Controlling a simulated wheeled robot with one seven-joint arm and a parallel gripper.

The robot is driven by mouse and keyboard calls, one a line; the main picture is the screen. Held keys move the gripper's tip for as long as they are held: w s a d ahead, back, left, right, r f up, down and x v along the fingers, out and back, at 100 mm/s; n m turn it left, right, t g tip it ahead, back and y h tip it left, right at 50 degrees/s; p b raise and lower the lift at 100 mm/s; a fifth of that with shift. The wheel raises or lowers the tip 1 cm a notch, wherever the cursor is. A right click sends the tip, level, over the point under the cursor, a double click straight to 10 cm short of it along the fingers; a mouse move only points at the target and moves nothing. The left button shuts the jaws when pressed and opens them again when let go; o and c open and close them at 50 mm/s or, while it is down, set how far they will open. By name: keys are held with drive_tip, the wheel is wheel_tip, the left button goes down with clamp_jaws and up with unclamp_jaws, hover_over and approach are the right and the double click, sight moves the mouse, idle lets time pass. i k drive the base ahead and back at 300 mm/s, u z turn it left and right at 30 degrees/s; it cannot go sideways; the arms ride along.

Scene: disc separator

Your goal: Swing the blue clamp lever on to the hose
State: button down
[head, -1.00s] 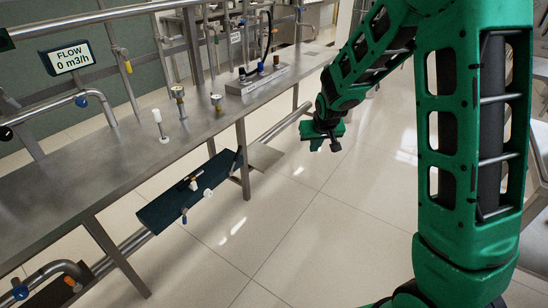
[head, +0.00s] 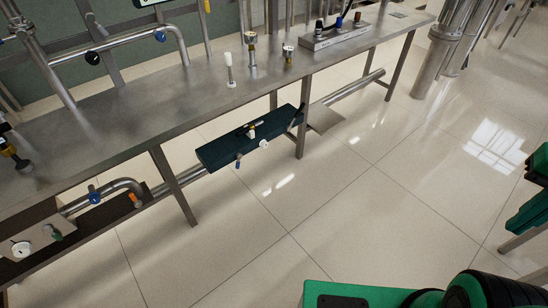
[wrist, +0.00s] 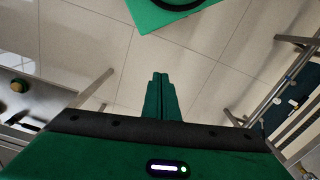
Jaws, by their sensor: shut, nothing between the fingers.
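Several small blue parts show in the head view, and I cannot tell for sure which is the clamp lever. One blue part (head: 94,197) sits on the bent steel pipe (head: 122,184) at the lower left, under the bench. Another blue part (head: 160,37) is on the upper pipe, and a small blue tip (head: 238,163) hangs at the front of the dark teal panel (head: 215,153). I cannot make out the hose with certainty. My gripper (wrist: 160,75) shows in the wrist view with its green fingers together and empty, over the floor, touching nothing.
The steel bench (head: 130,112) runs across the left, on legs (head: 174,187). A grey box with a white dial (head: 21,249) is low at the left. A block with knobs (head: 335,35) stands on the bench. The tiled floor (head: 330,190) in front is clear.

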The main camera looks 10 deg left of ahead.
sight(239, 156)
drive_tip(key=z, duration=1.7)
drive_tip(key=k, duration=1.45)
drive_tip(key=u, duration=1.55)
drive_tip(key=i, duration=1)
drive_tip(key=z, duration=0.05)
